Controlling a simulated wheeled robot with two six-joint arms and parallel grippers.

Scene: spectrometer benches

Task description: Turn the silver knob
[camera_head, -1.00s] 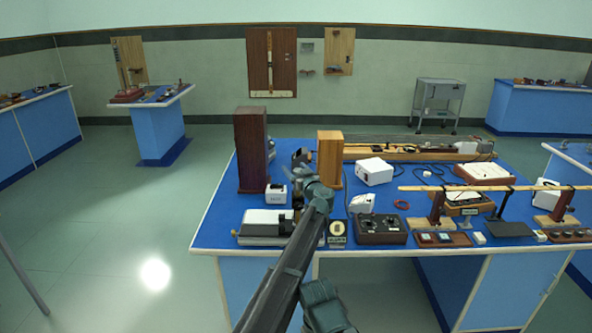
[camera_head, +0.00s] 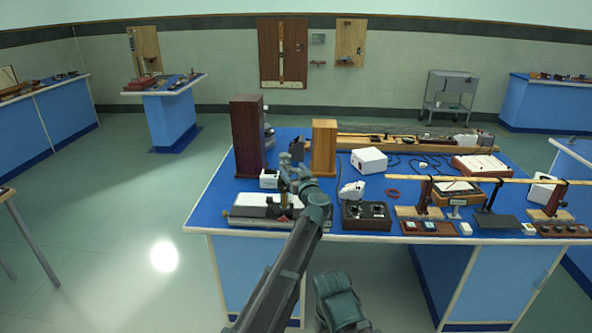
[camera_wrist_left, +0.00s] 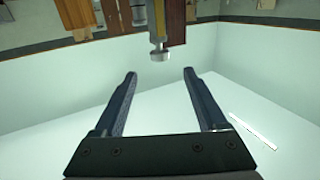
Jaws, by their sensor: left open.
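In the left wrist view a silver knob (camera_wrist_left: 160,51), small and round on a short stem, hangs just ahead of and between my left fingertips. A yellowish part shows above it. My left gripper (camera_wrist_left: 160,73) is open, one finger on either side below the knob, with nothing between the fingers. In the head view my left gripper (camera_head: 287,163) is over the blue bench (camera_head: 215,210), near the tall dark wooden box (camera_head: 248,135). The knob cannot be made out surely there.
A light wooden box (camera_head: 324,147) stands right of the gripper. A silver-white device (camera_head: 262,207) lies below it at the bench's front left. A black control box (camera_head: 366,214) and a white box (camera_head: 369,160) are to the right. Open floor lies left of the bench.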

